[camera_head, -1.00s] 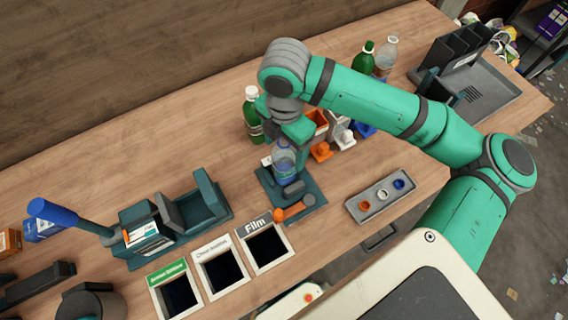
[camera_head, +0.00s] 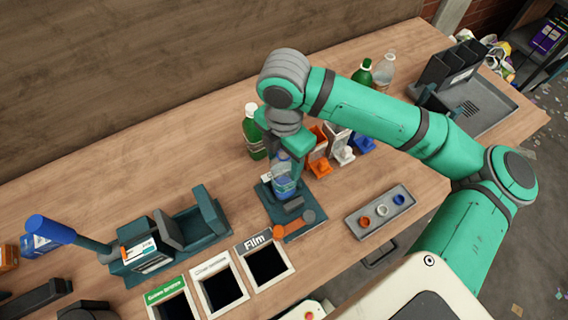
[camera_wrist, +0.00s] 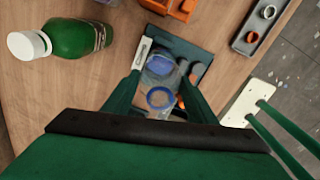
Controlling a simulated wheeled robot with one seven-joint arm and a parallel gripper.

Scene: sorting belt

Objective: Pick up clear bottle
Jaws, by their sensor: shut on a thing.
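A clear bottle with a blue label (camera_head: 284,187) stands upright on a dark teal fixture (camera_head: 268,205) in the head view. My gripper (camera_head: 282,160) comes down from above and is shut on the bottle near its top. In the wrist view the clear bottle (camera_wrist: 159,97) shows between my two fingers (camera_wrist: 160,88), seen from above with a blue ring at its top. The fingers hide part of its sides. I cannot tell whether its base touches the fixture.
A green bottle with a white cap (camera_head: 253,132) stands just left of my gripper. Orange, white and blue holders (camera_head: 318,165) are to the right. A grey tray with rings (camera_head: 380,210) lies front right. Labelled bins (camera_head: 264,265) open in front. More bottles (camera_head: 383,72) stand behind my arm.

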